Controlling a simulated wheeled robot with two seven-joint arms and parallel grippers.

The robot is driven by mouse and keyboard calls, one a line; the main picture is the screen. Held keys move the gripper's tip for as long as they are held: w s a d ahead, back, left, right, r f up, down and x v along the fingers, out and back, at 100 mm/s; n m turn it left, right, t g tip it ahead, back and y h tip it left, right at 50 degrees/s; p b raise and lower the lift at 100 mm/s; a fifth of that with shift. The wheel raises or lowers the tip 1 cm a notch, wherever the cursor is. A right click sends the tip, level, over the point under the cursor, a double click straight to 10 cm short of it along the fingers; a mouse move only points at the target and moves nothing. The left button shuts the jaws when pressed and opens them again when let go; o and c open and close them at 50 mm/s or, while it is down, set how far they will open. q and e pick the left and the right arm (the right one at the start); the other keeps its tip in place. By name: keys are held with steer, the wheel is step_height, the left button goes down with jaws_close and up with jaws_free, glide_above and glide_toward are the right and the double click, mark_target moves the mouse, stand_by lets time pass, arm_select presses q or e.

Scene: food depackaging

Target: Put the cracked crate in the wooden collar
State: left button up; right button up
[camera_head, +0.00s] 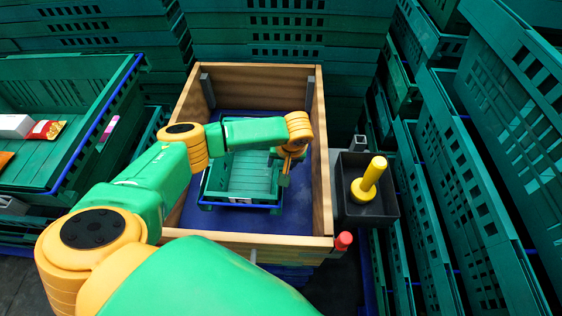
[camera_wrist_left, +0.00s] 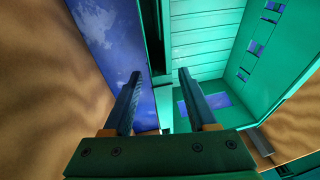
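A green crate (camera_head: 240,177) lies inside the wooden collar (camera_head: 322,170), on a blue floor. No crack can be made out for sure in the head view. My left gripper (camera_head: 287,170) is at the crate's right side, inside the collar. In the left wrist view, its two fingers (camera_wrist_left: 157,78) are spread apart, with an edge of the crate (camera_wrist_left: 200,45) between them and a clear gap. Blue shows through openings in the crate there. The collar's wooden wall (camera_wrist_left: 35,95) is close by. I cannot tell whether the fingers touch the crate. My right gripper is out of view.
A black tray (camera_head: 347,212) with a yellow handled thing (camera_head: 369,181) is right of the collar. A red knob (camera_head: 343,240) stands at its front right corner. Stacked green crates line the back and right (camera_head: 455,170). A left crate (camera_head: 95,125) holds food packs (camera_head: 45,130).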

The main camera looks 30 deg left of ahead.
arm_select(q)
steer(key=p+v, duration=0.3)
steer(key=v, duration=0.9)
steer(key=shift+w+r, duration=0.1)
